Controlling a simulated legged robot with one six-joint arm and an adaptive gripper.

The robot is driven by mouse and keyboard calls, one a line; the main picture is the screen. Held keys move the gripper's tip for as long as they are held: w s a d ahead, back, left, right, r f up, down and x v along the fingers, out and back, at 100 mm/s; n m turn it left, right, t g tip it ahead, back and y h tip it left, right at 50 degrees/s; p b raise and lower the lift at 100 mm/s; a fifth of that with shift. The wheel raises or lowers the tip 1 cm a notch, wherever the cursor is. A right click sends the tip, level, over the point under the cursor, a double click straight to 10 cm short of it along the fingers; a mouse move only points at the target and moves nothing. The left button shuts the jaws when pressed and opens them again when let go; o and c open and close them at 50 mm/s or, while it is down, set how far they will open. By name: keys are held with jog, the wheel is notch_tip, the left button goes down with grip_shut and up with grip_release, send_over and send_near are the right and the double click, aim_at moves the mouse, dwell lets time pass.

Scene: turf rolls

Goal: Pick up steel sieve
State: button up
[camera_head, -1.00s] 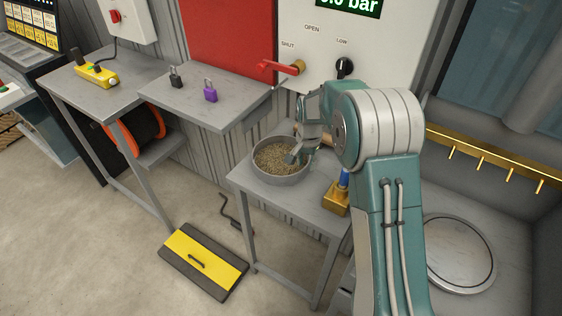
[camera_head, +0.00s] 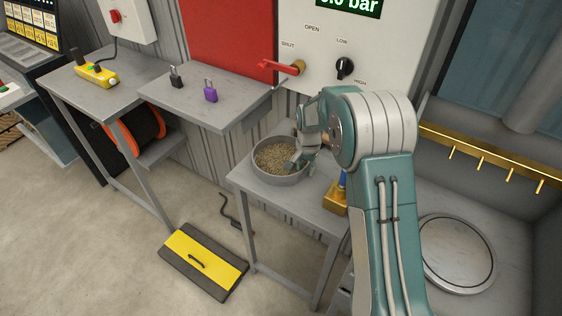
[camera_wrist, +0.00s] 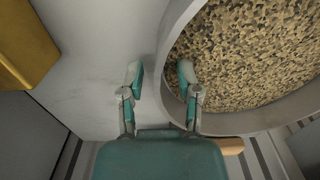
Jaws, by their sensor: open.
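The steel sieve (camera_head: 279,176) is a round grey pan full of tan grains, standing on a small grey table. In the wrist view its rim wall (camera_wrist: 172,45) curves down the right half. My gripper (camera_head: 304,164) is at the sieve's right edge in the head view. In the wrist view my gripper (camera_wrist: 160,75) is open, with one finger outside the wall over the table and the other on the inner side over the grains. The wall passes between the fingers. I cannot tell whether either finger touches it.
A brass block with a blue top (camera_head: 336,197) stands on the same table (camera_head: 312,208), close to my arm; its gold side also shows in the wrist view (camera_wrist: 22,45). A wall panel with a red lever (camera_head: 281,67) rises behind. A yellow-black step (camera_head: 203,262) lies on the floor.

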grip_shut()
